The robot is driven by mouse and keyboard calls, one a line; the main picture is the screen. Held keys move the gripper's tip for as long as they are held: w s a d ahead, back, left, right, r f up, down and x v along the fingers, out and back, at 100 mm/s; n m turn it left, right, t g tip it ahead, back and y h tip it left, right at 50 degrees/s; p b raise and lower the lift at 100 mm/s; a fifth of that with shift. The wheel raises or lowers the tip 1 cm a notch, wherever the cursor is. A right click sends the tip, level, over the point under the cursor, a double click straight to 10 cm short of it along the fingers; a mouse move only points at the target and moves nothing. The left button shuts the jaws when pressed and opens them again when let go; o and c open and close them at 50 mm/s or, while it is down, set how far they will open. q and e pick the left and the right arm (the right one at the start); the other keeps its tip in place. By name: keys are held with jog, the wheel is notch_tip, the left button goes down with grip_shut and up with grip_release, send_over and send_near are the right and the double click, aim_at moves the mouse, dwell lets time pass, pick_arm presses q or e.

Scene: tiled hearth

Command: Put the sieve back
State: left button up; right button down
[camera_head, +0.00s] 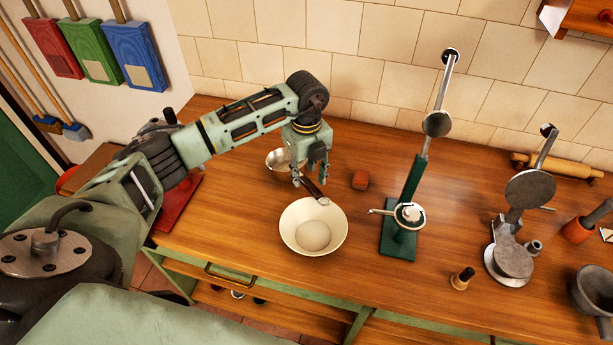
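A shallow silver round thing (279,161), which looks like the sieve's head, is behind my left gripper (310,179). A dark brown handle (311,187) slants from it toward the front right and ends over the rim of a cream bowl (313,229). My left gripper points down over the handle. Its two fingers are spread, one on each side of the handle, with a gap showing. I cannot tell whether the sieve rests on the counter or on the bowl's rim. My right gripper is not in view.
A green stand (397,235) with a tall lever and a grey metal press (511,258) stand further right. A small wooden-based piece (461,279) is near the front. Free counter (210,240) lies left of the bowl.

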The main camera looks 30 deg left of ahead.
pick_arm(q)
notch_tip(320, 180, up, 11)
jog(key=b, duration=0.3)
jog(key=shift+f, duration=0.15)
jog(key=shift+s+f, duration=0.1)
